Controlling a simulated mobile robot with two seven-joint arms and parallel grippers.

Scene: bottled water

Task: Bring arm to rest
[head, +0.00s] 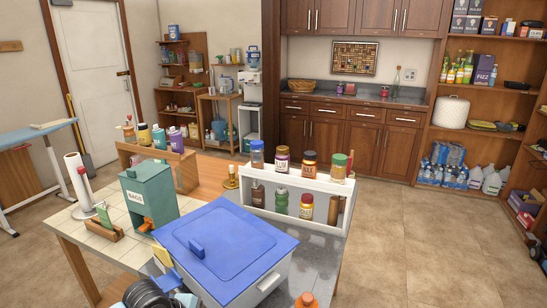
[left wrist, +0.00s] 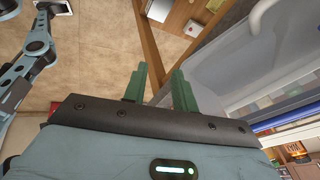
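My left gripper (left wrist: 159,88) shows in the left wrist view with its two green fingers apart and nothing between them. It is open and hangs over the floor beside a wooden table leg (left wrist: 150,50) and a translucent grey bin (left wrist: 240,60). In the head view I cannot make out its fingers; dark, blue-grey parts at the bottom edge seem to be my arm. My right gripper is in neither view. Packs of bottled water (head: 445,154) sit on the low shelves at the right in the head view, far from my arms.
A table with a tiled top (head: 103,244) stands close in front, bearing a blue-lidded bin (head: 228,245), a green box (head: 150,197) and a white bottle rack (head: 297,181). Open floor (head: 410,235) lies to the right, before the wooden cabinets (head: 345,144) and shelving.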

